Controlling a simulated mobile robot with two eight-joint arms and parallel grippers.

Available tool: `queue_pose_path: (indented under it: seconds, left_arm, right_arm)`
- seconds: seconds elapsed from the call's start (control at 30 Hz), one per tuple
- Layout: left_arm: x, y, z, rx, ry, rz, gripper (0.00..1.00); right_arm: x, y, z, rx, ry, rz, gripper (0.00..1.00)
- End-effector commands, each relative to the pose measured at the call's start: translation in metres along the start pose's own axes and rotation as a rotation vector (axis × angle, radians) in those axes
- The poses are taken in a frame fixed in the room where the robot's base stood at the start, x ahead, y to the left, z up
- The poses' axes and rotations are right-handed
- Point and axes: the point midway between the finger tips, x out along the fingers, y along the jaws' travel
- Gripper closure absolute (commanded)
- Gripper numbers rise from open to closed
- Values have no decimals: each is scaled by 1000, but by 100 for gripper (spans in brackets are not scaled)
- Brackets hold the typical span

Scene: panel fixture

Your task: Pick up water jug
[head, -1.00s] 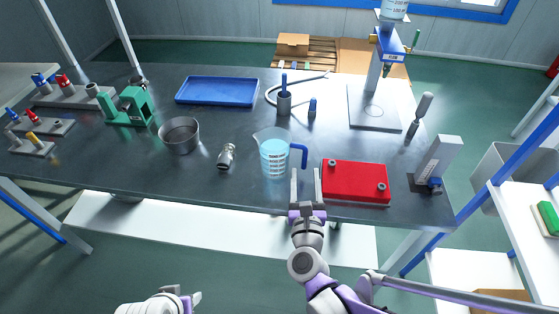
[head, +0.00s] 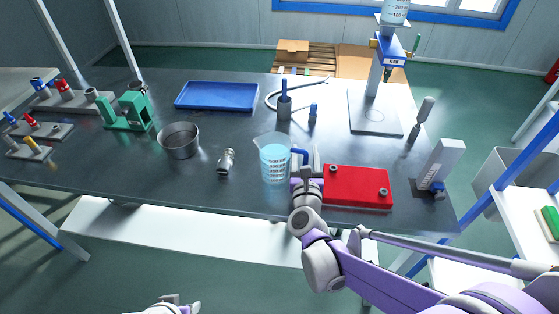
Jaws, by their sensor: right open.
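The water jug (head: 275,163) is a clear beaker-like jug holding light-blue liquid, with a blue handle (head: 302,152) on its right side. It stands upright on the dark table near the front edge. My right gripper (head: 306,164) is open at the handle, just right of the jug body. Its fingers partly hide the lower handle, and I cannot tell whether they touch it or lie around it. My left gripper (head: 182,302) shows only in part at the bottom edge, below and away from the table; its jaws are unclear.
A red block (head: 357,187) lies close to the right of my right gripper. A metal fitting (head: 227,160) and a grey round pan (head: 179,140) stand left of the jug. A blue tray (head: 217,96) lies farther back. The dark table (head: 240,195) is bare in front of the fitting.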

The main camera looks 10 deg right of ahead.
Motion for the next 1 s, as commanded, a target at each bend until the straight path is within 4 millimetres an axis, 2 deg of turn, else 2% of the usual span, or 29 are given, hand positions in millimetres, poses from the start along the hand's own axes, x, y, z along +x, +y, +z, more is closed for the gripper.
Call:
queue_pose_path:
  seconds: [0.07, 0.1, 0.3, 0.4, 1.0]
  left_arm:
    - [0, 0, 0, 0, 0, 0, 50]
    - [0, 0, 0, 0, 0, 0, 50]
    - [0, 0, 0, 0, 0, 0, 50]
    - [0, 0, 0, 0, 0, 0, 50]
    - [0, 0, 0, 0, 0, 0, 50]
  right_arm:
    - [0, 0, 0, 0, 0, 0, 47]
    - [-1, 0, 0, 0, 0, 0, 50]
    - [-1, 0, 0, 0, 0, 0, 86]
    - [-1, 0, 0, 0, 0, 0, 100]
    - [-1, 0, 0, 0, 0, 0, 100]
